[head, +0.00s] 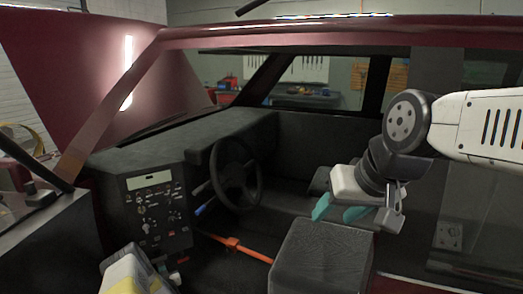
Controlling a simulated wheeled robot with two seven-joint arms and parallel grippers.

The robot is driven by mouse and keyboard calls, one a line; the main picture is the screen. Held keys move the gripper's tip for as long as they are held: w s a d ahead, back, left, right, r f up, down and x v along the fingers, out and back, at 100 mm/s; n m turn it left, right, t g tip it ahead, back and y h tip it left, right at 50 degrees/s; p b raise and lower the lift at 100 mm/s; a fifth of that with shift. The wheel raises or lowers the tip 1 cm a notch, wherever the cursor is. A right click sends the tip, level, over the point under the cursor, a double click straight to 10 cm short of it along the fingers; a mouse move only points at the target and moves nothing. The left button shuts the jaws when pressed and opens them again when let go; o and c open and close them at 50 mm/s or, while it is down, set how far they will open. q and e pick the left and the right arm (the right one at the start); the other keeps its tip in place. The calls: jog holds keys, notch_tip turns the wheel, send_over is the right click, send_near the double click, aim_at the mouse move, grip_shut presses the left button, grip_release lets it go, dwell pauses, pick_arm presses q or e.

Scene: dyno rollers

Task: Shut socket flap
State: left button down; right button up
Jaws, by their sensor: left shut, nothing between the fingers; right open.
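I cannot make out a socket flap for certain. A dark control panel (155,205) with a pale display, several knobs and switches stands at the left of the dashboard. My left gripper (170,274) is low in front of the panel's foot, partly cut off by the bottom edge. It is shut with nothing in it. Whether either gripper touches anything is unclear.
A black steering wheel (236,174) and dashboard (185,136) are behind the panel. A grey seat (322,258) fills the lower middle, with an orange strap (240,247) beside it. The dark red car frame (112,112) borders the opening. A small dotted plate (449,236) is at right.

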aim_at(160, 262)
pick_arm(q)
jog(key=shift+s+d+r, duration=0.1)
jog(key=shift+s+r, duration=0.1)
jog(key=shift+r, duration=1.15)
jog(key=shift+w, duration=0.1)
jog(key=shift+w+r, duration=0.15)
jog(key=shift+r, duration=0.1)
jog(key=shift+w+a, duration=0.15)
jog(key=shift+a, duration=0.1)
jog(key=shift+w+a, duration=0.25)
jog(key=shift+w, duration=0.15)
jog(key=shift+w+a+r, duration=0.1)
